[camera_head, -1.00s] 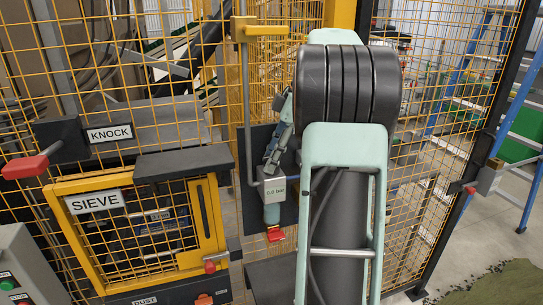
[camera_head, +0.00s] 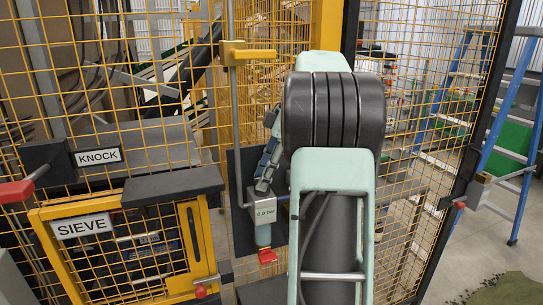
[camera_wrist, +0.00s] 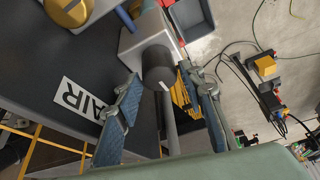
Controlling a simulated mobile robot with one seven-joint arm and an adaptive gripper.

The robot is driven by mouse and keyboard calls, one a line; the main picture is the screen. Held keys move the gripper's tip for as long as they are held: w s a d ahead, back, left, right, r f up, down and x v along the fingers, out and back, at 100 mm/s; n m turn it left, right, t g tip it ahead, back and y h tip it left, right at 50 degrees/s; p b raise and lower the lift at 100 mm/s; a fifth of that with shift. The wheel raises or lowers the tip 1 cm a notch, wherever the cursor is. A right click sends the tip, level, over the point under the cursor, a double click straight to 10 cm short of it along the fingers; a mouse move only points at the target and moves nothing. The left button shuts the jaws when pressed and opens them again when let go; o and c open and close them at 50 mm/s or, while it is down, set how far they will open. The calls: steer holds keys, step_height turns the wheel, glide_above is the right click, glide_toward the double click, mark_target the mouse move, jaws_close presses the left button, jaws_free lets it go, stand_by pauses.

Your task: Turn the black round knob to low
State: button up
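The black round knob (camera_wrist: 158,66) shows in the wrist view, with a pale mark on its lower edge, on a light grey box (camera_wrist: 142,36). My gripper (camera_wrist: 161,78) is open, its two blue-padded fingers spread to the left and right of the knob. The knob lies near the fingertips; I cannot tell whether either finger touches it. In the head view my gripper (camera_head: 267,150) is just above the grey box (camera_head: 262,211) reading "0.0 bar". The knob is hidden there.
A dark panel (camera_wrist: 45,55) with an "AIR" label (camera_wrist: 83,99) and a yellow round part (camera_wrist: 68,10) lies left of my fingers. A red part (camera_head: 267,256) hangs below the box. Yellow mesh fencing (camera_head: 410,200) and the SIEVE cabinet (camera_head: 83,226) stand around.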

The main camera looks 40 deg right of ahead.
steer(key=v, duration=1)
steer(key=shift+d+r, duration=0.2)
steer(key=shift+r, duration=0.1)
